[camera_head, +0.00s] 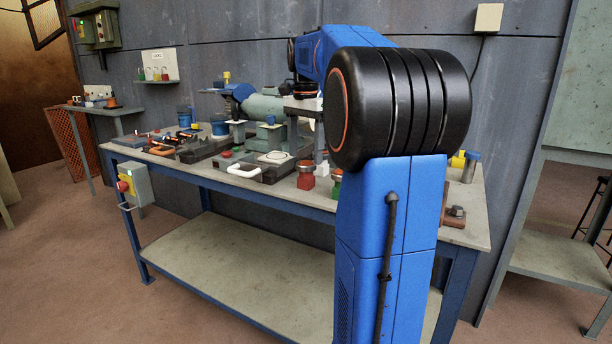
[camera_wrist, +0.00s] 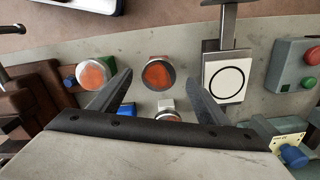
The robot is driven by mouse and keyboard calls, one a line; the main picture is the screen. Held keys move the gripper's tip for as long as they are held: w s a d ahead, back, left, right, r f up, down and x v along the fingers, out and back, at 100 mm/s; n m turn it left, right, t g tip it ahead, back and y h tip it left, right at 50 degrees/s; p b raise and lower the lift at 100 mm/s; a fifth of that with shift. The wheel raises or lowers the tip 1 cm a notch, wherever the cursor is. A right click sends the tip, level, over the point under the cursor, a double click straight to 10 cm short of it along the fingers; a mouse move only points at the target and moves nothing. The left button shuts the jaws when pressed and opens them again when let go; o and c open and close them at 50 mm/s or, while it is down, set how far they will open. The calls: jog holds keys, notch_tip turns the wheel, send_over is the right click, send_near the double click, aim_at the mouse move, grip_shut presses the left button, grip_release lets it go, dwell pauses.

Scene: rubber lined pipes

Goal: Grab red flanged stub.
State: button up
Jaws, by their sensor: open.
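The red flanged stub (camera_head: 306,177) stands upright near the front edge of the bench, with a pale metal flange on top. In the wrist view, the stub that seems to match it (camera_wrist: 158,74) shows a round rust-orange top, and its body is mostly hidden from above. My gripper (camera_wrist: 161,80) is open and empty, its two fingers spread to either side of that stub in the picture. I cannot tell how far above it they are. In the head view my arm hides my gripper.
A similar stub (camera_wrist: 93,73) stands left of the fingers, and a smaller one (camera_wrist: 168,109) lies near the palm. A plate with a black ring (camera_wrist: 228,82) is close to the right finger. A button box (camera_wrist: 295,66) stands farther right. The bench (camera_head: 205,170) is crowded.

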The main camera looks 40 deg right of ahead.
aim_at(306, 163)
jog(key=shift+s+f, duration=0.1)
jog(key=shift+f, duration=2.25)
jog(key=shift+c, duration=0.5)
jog(key=c, duration=1.4)
jog(key=shift+r, duration=0.15)
